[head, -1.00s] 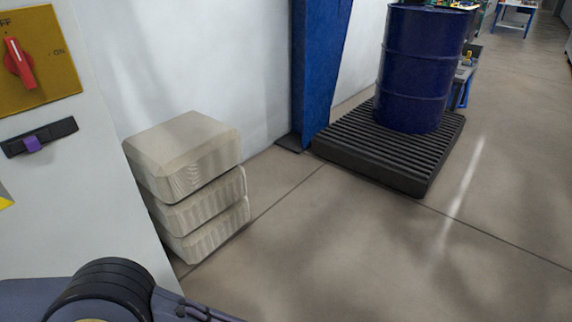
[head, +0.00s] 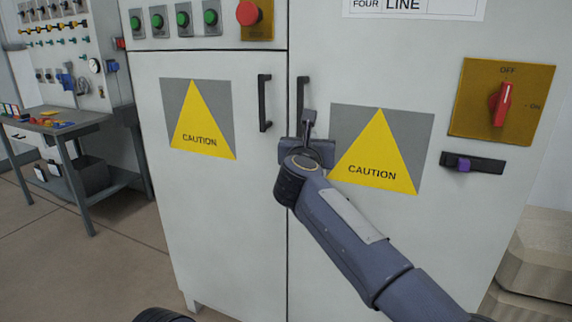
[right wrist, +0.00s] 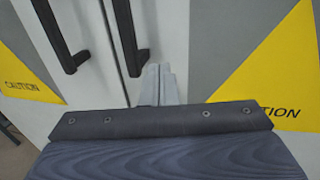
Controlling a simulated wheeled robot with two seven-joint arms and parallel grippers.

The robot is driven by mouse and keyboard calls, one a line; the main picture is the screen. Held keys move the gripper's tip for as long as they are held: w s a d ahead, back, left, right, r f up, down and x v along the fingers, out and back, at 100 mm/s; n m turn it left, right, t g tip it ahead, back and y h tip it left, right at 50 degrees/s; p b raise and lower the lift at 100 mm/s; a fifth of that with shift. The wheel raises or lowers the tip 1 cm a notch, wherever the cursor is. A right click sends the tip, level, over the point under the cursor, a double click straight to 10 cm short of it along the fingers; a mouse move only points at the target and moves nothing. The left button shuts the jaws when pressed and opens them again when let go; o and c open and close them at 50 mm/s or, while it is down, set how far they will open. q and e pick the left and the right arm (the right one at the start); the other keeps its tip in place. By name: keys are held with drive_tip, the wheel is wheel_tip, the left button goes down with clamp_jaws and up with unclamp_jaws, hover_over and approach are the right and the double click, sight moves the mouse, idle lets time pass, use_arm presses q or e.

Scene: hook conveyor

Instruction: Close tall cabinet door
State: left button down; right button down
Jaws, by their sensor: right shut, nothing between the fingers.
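The tall white cabinet has a left door (head: 210,205) and a right door (head: 400,225), each with a yellow caution triangle and a black vertical handle. Both doors look shut, with a thin dark seam between them. My right gripper (head: 309,118) is shut and empty, at the lower end of the right door's handle (head: 301,92). In the right wrist view its fingertips (right wrist: 158,75) are just below that handle (right wrist: 130,40); I cannot tell whether they touch the door. The left door's handle (head: 264,103) is apart from the gripper. My left gripper is not in view.
A red switch (head: 501,104) and a small black latch with a purple part (head: 472,163) are on the right door. Stacked beige blocks (head: 540,262) stand at the right. A workbench (head: 70,130) is at the left, with open floor before it.

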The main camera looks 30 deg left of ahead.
drive_tip(key=s+d+b, duration=0.1)
drive_tip(key=s+b, duration=0.1)
drive_tip(key=s, duration=0.8)
drive_tip(key=w+d+r+n+y, duration=0.1)
drive_tip(key=d+r+n+y, duration=0.1)
drive_tip(key=d+r+n, duration=0.4)
drive_tip(key=w+d+r+n+y, duration=0.15)
drive_tip(key=d+n, duration=0.25)
drive_tip(key=d, duration=0.5)
drive_tip(key=s+d+f+n+g+y, duration=0.2)
drive_tip(key=d+f+n, duration=0.1)
drive_tip(key=d+n, duration=0.6)
drive_tip(key=s+d+f+n+g+h, duration=0.2)
drive_tip(key=s+d+f+n, duration=0.25)
drive_tip(key=d+f, duration=0.4)
drive_tip(key=s+d+f+n+g+h, duration=0.25)
drive_tip(key=s+d+f, duration=0.25)
drive_tip(key=d+f, duration=0.4)
drive_tip(key=s+d+f+n+g+h, duration=0.2)
drive_tip(key=s+d+f, duration=0.3)
drive_tip(key=s+f, duration=0.3)
drive_tip(key=s+d+f+n+g+h, duration=0.15)
drive_tip(key=s+d+f, duration=0.25)
drive_tip(key=s+f, duration=0.4)
wheel_tip(320, 180, up, 22)
drive_tip(key=g+p, duration=0.1)
drive_tip(key=p, duration=2.1)
drive_tip(key=shift+s+d+r+n+p, duration=0.15)
drive_tip(key=shift+s+d+n+p, duration=0.1)
drive_tip(key=shift+s+n+p, duration=0.1)
